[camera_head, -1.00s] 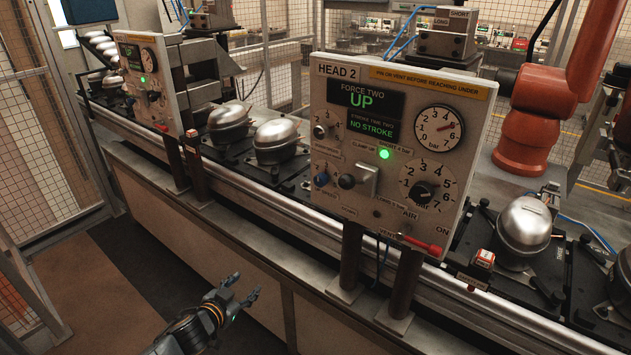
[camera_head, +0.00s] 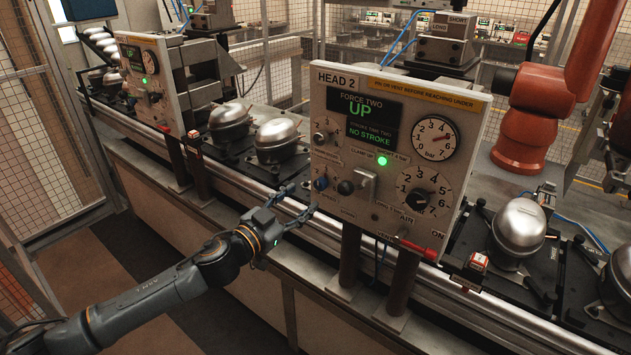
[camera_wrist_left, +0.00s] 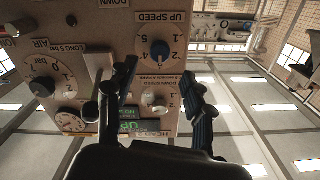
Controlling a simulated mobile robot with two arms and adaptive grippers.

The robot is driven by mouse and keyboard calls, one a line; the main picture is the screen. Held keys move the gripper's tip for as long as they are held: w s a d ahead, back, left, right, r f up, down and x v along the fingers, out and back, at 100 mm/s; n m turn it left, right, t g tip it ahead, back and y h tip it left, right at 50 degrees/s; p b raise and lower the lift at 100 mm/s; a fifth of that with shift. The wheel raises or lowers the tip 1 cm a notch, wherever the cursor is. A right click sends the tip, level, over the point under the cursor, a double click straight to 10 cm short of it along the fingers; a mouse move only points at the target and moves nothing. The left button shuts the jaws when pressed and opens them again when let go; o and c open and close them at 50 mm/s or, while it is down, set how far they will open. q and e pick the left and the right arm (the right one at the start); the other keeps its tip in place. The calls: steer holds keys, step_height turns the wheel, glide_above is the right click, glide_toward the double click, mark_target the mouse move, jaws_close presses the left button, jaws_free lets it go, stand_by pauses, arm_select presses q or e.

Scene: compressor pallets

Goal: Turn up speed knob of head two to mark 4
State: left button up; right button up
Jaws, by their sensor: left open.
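The head two panel (camera_head: 335,105) stands at centre, facing me. Its blue up speed knob (camera_head: 321,183) is at the panel's lower left. In the left wrist view the blue knob (camera_wrist_left: 160,50) sits on a numbered dial under the label UP SPEED (camera_wrist_left: 160,17); I cannot tell its mark for sure. My left gripper (camera_head: 303,200) is open and empty, just in front of and left of the panel's lower left corner. In the wrist view its fingers (camera_wrist_left: 160,70) stand apart on either side below the knob, not visibly touching it. My right gripper is not in view.
A grey down speed knob (camera_wrist_left: 153,98) is near the blue one. A black knob (camera_head: 345,187) and a clamp lever (camera_head: 366,186) are to its right. Two posts (camera_head: 350,258) hold the panel. A red lever (camera_head: 421,246) juts at lower right. Compressors (camera_head: 276,140) line the conveyor.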

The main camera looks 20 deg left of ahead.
mark_target(318, 186)
arm_select(q)
steer(key=p+x, duration=0.1)
steer(key=x, duration=0.5)
steer(key=shift+w+d, duration=0.15)
steer(key=shift+w, duration=0.15)
jaws_close()
